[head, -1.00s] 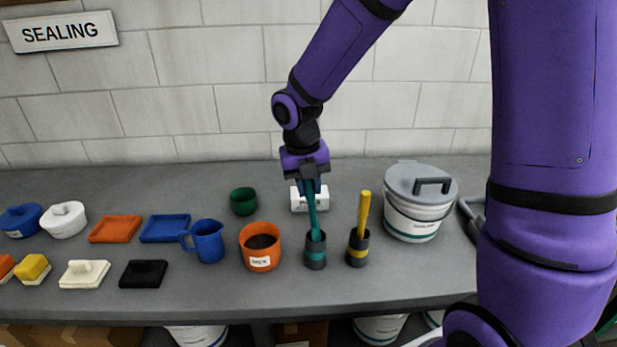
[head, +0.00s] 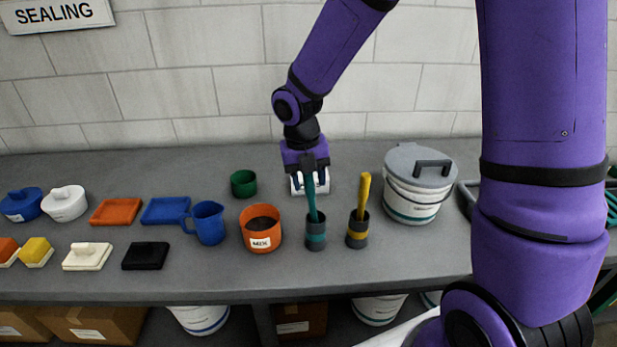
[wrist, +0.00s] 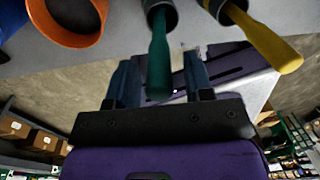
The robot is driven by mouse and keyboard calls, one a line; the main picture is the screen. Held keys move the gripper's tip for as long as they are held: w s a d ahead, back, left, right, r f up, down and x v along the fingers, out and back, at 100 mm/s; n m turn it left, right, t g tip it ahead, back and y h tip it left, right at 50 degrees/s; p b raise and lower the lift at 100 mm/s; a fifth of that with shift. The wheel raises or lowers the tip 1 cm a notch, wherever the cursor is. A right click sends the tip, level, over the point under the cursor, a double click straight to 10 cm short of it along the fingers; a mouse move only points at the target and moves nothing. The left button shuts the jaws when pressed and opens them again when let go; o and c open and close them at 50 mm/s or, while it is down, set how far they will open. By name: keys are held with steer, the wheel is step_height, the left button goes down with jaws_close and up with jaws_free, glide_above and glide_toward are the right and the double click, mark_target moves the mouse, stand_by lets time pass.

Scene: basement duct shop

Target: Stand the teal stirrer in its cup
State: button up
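The teal stirrer (head: 311,197) stands in the dark grey cup with a teal band (head: 316,237), leaning slightly, its lower end hidden inside. My gripper (head: 311,184) is at the stirrer's upper end. In the wrist view the gripper (wrist: 160,75) has its two fingers apart, one on each side of the teal stirrer (wrist: 158,62), with a visible gap on both sides. The teal stirrer's cup (wrist: 160,12) is partly cut off at the top of that view.
A yellow stirrer (head: 362,195) stands in a yellow-banded cup (head: 357,234) close to the right. An orange tub (head: 261,228) is close on the left. A lidded bucket (head: 417,190) stands further right.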

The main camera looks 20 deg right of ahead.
steer(key=shift+o, duration=0.2)
steer(key=shift+r, duration=0.1)
steer(key=r, duration=0.7)
steer(key=a+r, duration=0.1)
steer(key=r, duration=0.2)
steer(key=shift+w+a+r, duration=0.1)
steer(key=shift+w+r, duration=0.1)
steer(key=shift+r, duration=0.05)
steer(key=shift+r, duration=0.1)
stand_by(0.4)
steer(key=shift+s+d+r+m, duration=0.2)
steer(key=shift+s+r+m, duration=0.05)
steer(key=shift+m, duration=0.25)
steer(key=s+d+r+m+t, duration=0.2)
steer(key=s+m, duration=0.5)
steer(key=m, duration=0.4)
steer(key=s+d+r+m+t+y, duration=0.1)
steer(key=s+d+r+m, duration=0.3)
steer(key=s+m, duration=0.3)
steer(key=s+d+r+m+t, duration=0.2)
steer(key=s+m, duration=0.5)
steer(key=m, duration=0.7)
steer(key=shift+s+d+r+m+t, duration=0.35)
steer(key=shift+d+r, duration=0.35)
steer(key=shift+r, duration=0.6)
